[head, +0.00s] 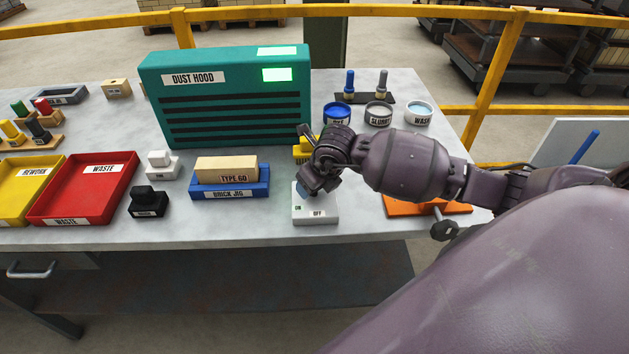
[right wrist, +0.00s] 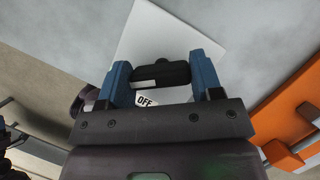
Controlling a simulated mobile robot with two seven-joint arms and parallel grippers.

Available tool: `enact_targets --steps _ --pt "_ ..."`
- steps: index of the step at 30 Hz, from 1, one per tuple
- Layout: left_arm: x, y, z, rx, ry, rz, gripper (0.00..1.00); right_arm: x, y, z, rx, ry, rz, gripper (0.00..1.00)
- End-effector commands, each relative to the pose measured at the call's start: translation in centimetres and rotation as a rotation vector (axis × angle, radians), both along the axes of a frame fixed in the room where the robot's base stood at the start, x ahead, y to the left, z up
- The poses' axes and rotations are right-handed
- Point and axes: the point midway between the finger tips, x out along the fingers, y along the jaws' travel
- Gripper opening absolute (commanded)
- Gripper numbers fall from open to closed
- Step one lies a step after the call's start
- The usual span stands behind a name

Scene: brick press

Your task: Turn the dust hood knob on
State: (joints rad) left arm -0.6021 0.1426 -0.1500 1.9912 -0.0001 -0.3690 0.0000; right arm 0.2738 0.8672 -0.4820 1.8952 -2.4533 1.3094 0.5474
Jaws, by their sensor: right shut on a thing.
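The teal dust hood (head: 225,92) stands at the back of the table, with a bright green lit panel (head: 278,74) on its front. The white switch box (head: 316,217) sits on the table in front of it, with a green ON label at left and an OFF label at right. My right gripper (head: 304,191) is over the box and hides the knob in the head view. In the right wrist view, its blue fingers (right wrist: 161,82) are shut on the black knob (right wrist: 165,73), which bears a white mark; the OFF label lies beside it. My left gripper is out of view.
A blue brick jig (head: 230,193) with a tan brick is left of the box. A yellow object (head: 301,150) is close behind my gripper. An orange plate (head: 400,209) lies to the right. Several labelled cups stand behind my right arm.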

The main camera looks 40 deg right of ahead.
Motion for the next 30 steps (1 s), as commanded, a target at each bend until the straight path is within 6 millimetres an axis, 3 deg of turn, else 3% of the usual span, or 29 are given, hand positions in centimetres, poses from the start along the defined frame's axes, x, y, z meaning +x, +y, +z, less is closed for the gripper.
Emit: enact_targets --steps 9,26,27,30 --pt "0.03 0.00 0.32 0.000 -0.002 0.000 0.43 0.04 -0.02 0.08 -0.001 -0.001 -0.126 0.36" --pt "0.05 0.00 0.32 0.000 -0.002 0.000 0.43 0.04 -0.03 0.05 0.000 0.000 -0.154 0.36" --pt "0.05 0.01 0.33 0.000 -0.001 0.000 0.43 0.04 -0.04 0.05 0.000 0.000 -0.154 0.66" --pt "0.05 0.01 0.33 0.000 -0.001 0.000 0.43 0.04 -0.03 0.05 -0.001 0.000 -0.153 0.81"
